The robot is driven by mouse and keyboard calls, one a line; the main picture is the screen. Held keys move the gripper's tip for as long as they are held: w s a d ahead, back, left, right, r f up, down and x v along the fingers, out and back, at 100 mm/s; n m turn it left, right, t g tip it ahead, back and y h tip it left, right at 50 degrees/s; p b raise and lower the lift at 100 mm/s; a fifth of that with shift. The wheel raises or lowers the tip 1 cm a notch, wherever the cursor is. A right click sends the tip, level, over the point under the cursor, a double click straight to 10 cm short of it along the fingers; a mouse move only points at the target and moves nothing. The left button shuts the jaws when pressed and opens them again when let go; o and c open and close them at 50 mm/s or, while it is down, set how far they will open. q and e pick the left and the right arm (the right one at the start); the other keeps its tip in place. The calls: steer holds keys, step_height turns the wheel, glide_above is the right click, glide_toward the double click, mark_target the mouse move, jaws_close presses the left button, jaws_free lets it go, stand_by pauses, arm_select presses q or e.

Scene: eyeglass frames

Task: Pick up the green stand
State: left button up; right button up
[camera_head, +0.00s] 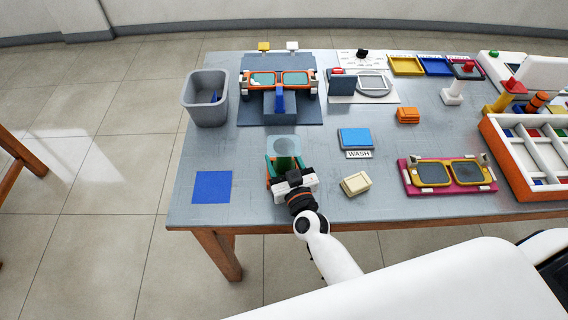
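A green stand (284,163) is near the table's front edge, left of the middle. A pale see-through square plate (284,147) shows just behind it or at its top. My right gripper (286,172) is right at the stand, with its dark body and white sides covering the stand's near part. Teal and orange parts show beside the green. The fingertips are too small and hidden to tell whether they are closed on the stand. My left gripper is not in view.
A blue square (212,187) lies to the left. A cream block (355,184) and a blue sponge-like block (356,138) are to the right. Glasses on a blue fixture (280,112) stand behind, a grey bin (207,97) back left. Yellow glasses (449,173) lie right.

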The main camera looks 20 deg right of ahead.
mark_target(281, 138)
steer(key=shift+w+f, duration=0.1)
steer(key=shift+w, duration=0.65)
steer(key=c, duration=1.1)
step_height(281, 138, up, 10)
steer(key=p, duration=1)
steer(key=shift+p, duration=0.35)
